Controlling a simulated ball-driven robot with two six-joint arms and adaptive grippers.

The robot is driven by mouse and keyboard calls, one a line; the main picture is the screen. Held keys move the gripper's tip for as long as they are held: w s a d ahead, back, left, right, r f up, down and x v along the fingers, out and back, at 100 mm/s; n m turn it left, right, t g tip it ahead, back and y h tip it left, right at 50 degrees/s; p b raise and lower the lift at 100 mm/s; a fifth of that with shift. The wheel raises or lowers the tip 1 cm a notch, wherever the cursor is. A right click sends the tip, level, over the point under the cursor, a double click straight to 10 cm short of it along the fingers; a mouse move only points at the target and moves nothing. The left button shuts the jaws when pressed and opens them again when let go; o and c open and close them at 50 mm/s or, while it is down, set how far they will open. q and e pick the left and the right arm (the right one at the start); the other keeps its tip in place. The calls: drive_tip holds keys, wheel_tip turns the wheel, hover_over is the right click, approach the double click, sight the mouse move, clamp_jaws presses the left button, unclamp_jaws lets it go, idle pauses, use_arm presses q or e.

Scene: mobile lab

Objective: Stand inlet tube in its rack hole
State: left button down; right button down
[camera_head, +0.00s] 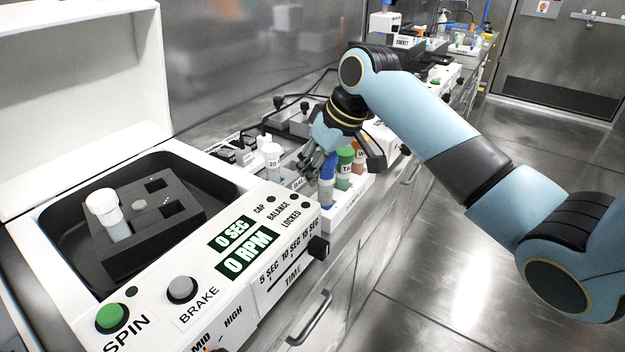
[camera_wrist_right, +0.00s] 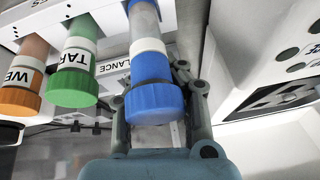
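The blue-capped tube (camera_head: 328,168) stands upright at the near end of the white rack (camera_head: 346,212); its own name cannot be read. My right gripper (camera_head: 313,163) is right beside it, reaching down from above. In the right wrist view the tube's blue cap (camera_wrist_right: 155,103) lies between or just in front of my right gripper's fingers (camera_wrist_right: 160,95). The cap hides part of the fingers, so I cannot tell whether they press on the tube. The tube's lower end goes into the rack (camera_wrist_right: 75,8). My left gripper is out of view.
A green-capped tube (camera_head: 344,160) and an orange-capped tube (camera_wrist_right: 20,98) stand beside it in the rack. A white-capped tube marked 20 (camera_head: 272,160) is to the left. The open centrifuge (camera_head: 240,205) holds another white-capped tube (camera_head: 107,212) in its rotor.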

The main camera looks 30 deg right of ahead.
drive_tip(key=shift+f, duration=1.25)
drive_tip(key=c, duration=2.1)
unclamp_jaws()
drive_tip(key=shift+f, duration=0.15)
drive_tip(key=o, duration=0.6)
drive_tip(key=p+v, duration=0.1)
drive_tip(key=v, duration=1.1)
